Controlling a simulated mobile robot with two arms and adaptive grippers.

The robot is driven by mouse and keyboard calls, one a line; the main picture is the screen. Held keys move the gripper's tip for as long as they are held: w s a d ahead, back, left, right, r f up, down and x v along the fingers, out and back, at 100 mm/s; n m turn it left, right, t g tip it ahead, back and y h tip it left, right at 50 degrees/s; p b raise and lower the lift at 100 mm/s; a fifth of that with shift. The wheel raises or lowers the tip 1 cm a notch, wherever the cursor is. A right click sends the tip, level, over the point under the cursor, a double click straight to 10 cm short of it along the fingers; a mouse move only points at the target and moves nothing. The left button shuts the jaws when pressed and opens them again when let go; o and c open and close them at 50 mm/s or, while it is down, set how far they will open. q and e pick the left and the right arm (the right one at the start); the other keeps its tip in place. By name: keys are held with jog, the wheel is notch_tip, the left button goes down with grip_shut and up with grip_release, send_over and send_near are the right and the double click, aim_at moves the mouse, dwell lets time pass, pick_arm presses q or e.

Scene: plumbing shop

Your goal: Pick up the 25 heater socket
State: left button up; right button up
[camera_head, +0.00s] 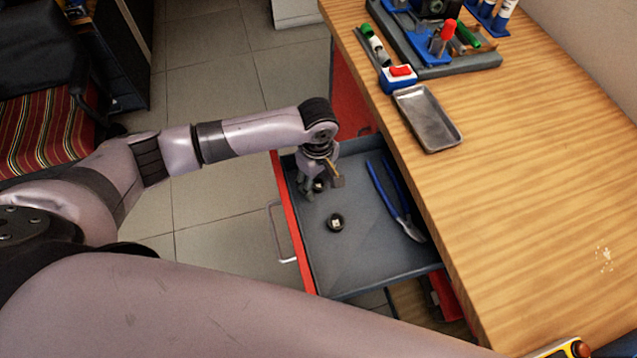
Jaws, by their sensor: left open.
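An open drawer (350,265) with a red front and grey inside holds two small dark round sockets. One socket (336,222) lies clear in the middle of the drawer. The other socket (319,186) is farther back, beside and partly behind my left gripper. No size marking can be read on either. My left gripper (312,192) points down into the drawer and is open, with its fingers close to the farther socket. I cannot tell whether it touches the socket. My right gripper is not in view.
Blue-handled pliers (395,200) lie along the drawer's right side. The wooden worktop (520,170) overhangs to the right. Tiled floor lies left of the drawer.

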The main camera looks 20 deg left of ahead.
pick_arm(q)
jog(key=shift+c, duration=0.3)
grip_shut()
jog(key=shift+r, duration=0.1)
